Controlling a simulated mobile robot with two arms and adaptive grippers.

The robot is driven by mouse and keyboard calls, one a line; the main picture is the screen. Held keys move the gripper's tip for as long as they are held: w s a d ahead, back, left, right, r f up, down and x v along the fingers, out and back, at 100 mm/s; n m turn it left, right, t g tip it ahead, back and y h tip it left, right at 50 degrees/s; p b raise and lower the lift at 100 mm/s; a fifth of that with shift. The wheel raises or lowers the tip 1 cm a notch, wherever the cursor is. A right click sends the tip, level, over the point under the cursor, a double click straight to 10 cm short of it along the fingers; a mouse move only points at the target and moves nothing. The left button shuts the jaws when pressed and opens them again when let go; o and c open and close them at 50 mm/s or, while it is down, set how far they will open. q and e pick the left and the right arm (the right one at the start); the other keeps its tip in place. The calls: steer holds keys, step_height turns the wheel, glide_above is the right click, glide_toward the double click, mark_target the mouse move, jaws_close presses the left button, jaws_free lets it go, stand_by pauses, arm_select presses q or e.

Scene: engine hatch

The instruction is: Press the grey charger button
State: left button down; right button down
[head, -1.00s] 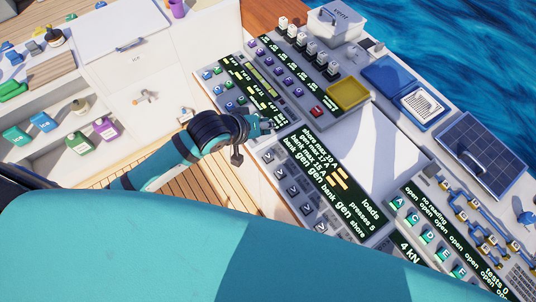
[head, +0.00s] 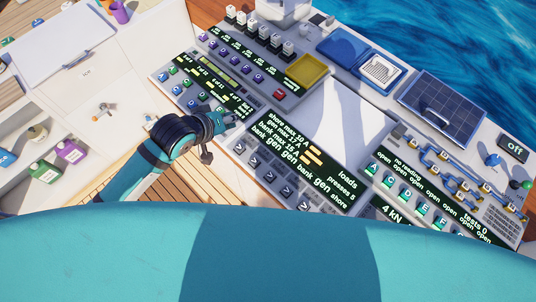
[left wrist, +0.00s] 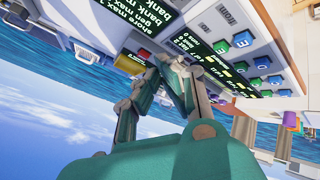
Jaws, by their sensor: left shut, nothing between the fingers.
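My left gripper (head: 230,117) is shut and empty. In the head view it is over the gap between the panel with coloured buttons (head: 177,87) and the loads panel (head: 305,158). In the left wrist view the closed fingers (left wrist: 182,62) are in front of the panel displays, beside blue buttons (left wrist: 243,40). Grey square buttons with arrow marks (head: 270,176) line the near edge of the loads panel. I cannot tell which grey button is the charger one; the gripper may hide part of the panel. Contact with a button cannot be seen. My right gripper is not in view.
A yellow tray (head: 306,72) and a red button (head: 279,94) are beyond the gripper. White switches (head: 259,31) stand up along the far edge. A lettered button panel (head: 405,195) is at the right. My teal body covers the bottom.

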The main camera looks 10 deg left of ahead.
arm_select(q)
steer(key=s+a+f+m+g+y+b, duration=0.1)
steer(key=s+a+f+b, duration=0.3)
steer(key=f, duration=0.9)
steer(key=s+a+f+m+g+y+b, duration=0.15)
steer(key=s+f, duration=0.45)
steer(key=f, duration=0.8)
steer(key=s+a+f+m+g+y+b, duration=0.1)
steer(key=s+a+f+g+b, duration=0.2)
steer(key=f, duration=1)
steer(key=s+f+m+b, duration=0.1)
steer(key=s+f+b, duration=0.1)
steer(key=s+f, duration=0.7)
steer(key=s+f+m+g+b, duration=0.1)
steer(key=s+f+b, duration=0.2)
steer(key=s+f, duration=0.6)
steer(key=s, duration=0.7)
steer(key=shift+a+f, duration=0.25)
steer(key=shift+a, duration=0.1)
steer(key=shift+m+g+y, duration=0.25)
